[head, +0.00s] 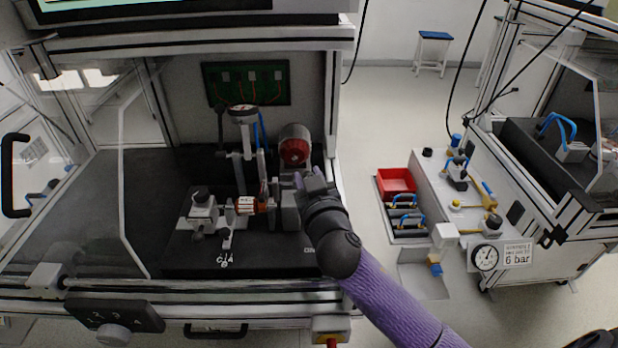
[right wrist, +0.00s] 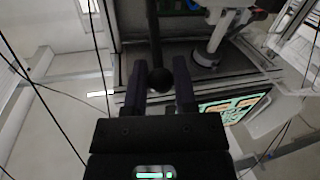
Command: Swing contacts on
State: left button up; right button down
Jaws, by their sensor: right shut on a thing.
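My right gripper (head: 306,183) reaches into the open test cell, at the right side of the fixture. In the right wrist view, its two dark fingers (right wrist: 160,85) are closed on a round black knob (right wrist: 160,78) at the end of a dark rod (right wrist: 153,38). In the head view the knob is hidden by the gripper. A stator-like part with orange and white bands (head: 247,205) sits in the fixture, left of my gripper. The contacts cannot be told apart clearly. My left gripper is not in view.
A red-faced cylinder (head: 295,148) stands behind my gripper, close to it. A green board (head: 246,83) hangs on the back wall. The cell's right post (head: 335,120) stands close to my arm.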

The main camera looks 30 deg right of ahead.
jog(key=shift+c, duration=2.2)
grip_release()
jog(key=v, duration=1)
jog(key=shift+p, duration=0.4)
jog(key=shift+f, duration=0.1)
